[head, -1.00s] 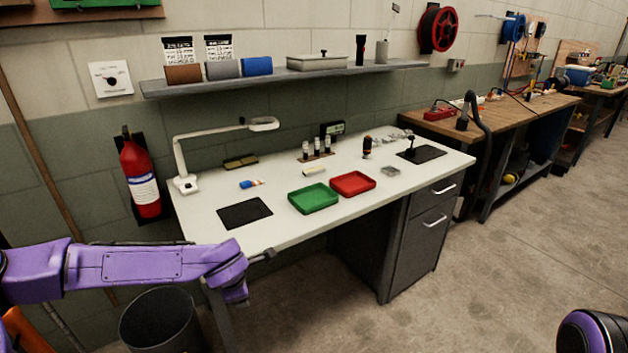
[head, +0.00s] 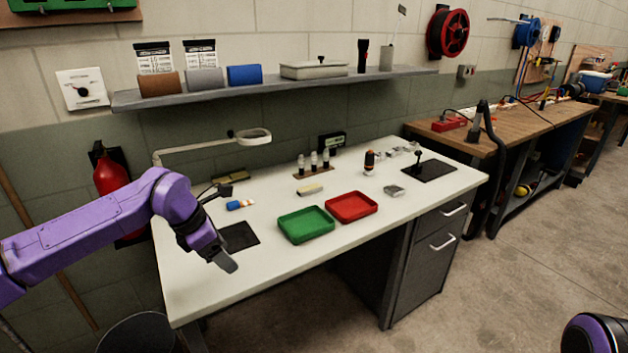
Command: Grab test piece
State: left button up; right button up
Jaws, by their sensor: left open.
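My left gripper (head: 228,226) is open and empty over the left end of the white workbench (head: 270,275), near a black mat (head: 238,236). No object is clearly recognisable as the test piece. Small candidates on the bench are a grey metal piece (head: 394,190) right of the red tray and a pale block (head: 310,190) behind the green tray. A blue and white tube (head: 240,205) lies just right of the gripper. My right gripper is out of view; only a rounded part of my right arm shows at the lower right.
A green tray (head: 306,226) and a red tray (head: 352,207) sit mid-bench, seemingly empty. Behind them stand several small bottles (head: 314,162) and a black-orange tool (head: 369,163). A lamp (head: 210,143) arches at the back left. A shelf (head: 280,86) hangs above. A second black mat (head: 428,171) lies right.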

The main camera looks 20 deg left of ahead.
aim_at(305, 191)
jog(key=i, duration=1.55)
